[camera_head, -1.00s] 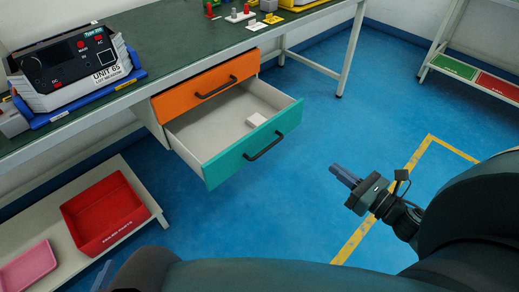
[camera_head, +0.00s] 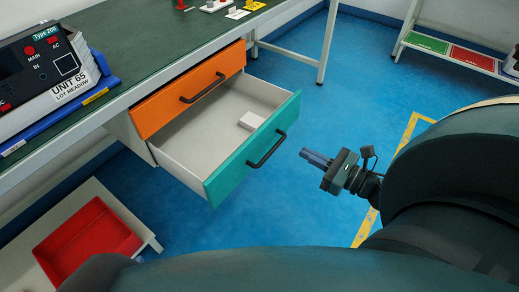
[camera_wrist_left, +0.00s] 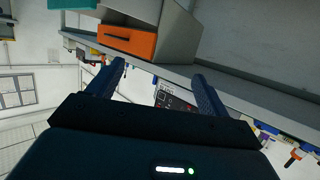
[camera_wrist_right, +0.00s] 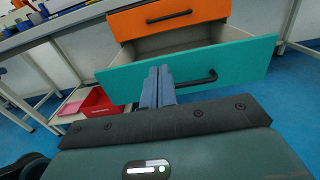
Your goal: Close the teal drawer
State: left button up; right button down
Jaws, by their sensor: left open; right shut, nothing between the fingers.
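The teal drawer (camera_head: 222,178) is pulled out below the orange drawer (camera_head: 188,90) under the green-topped bench. A small white block lies inside it (camera_head: 251,120). Its dark bar handle (camera_head: 266,150) is on the teal front. My right gripper (camera_head: 305,153) is shut and empty, to the right of the handle and apart from it. In the right wrist view the teal front (camera_wrist_right: 240,62) spans ahead of the shut fingers (camera_wrist_right: 158,70). My left gripper (camera_wrist_left: 160,75) is open and empty in its wrist view, where the orange drawer front (camera_wrist_left: 127,41) shows; it is not seen in the head view.
A grey and black unit (camera_head: 45,75) sits in a blue tray on the bench. A red bin (camera_head: 88,242) stands on a low shelf at left. A bench leg (camera_head: 328,45) stands behind the drawer. Blue floor (camera_head: 290,215) is clear in front of the drawer.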

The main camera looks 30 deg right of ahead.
notch_tip(320, 180, down, 4)
jog(key=b, duration=0.3)
send_near(255, 138)
jog(key=b+x, duration=0.1)
jog(key=x, duration=0.5)
jog(key=shift+w+a+f, duration=0.1)
jog(key=shift+w, duration=0.25)
pick_arm(q)
jog(key=f, duration=0.1)
jog(key=f+m, duration=0.1)
jog(key=w+d+f, duration=0.1)
jog(key=shift+w+f+m+t+h, duration=0.1)
jog(key=shift+f+m+t+h, duration=0.2)
jog(key=shift+m+t, duration=0.1)
jog(key=shift+d, duration=0.1)
pick_arm(e)
jog(key=shift+w, duration=0.1)
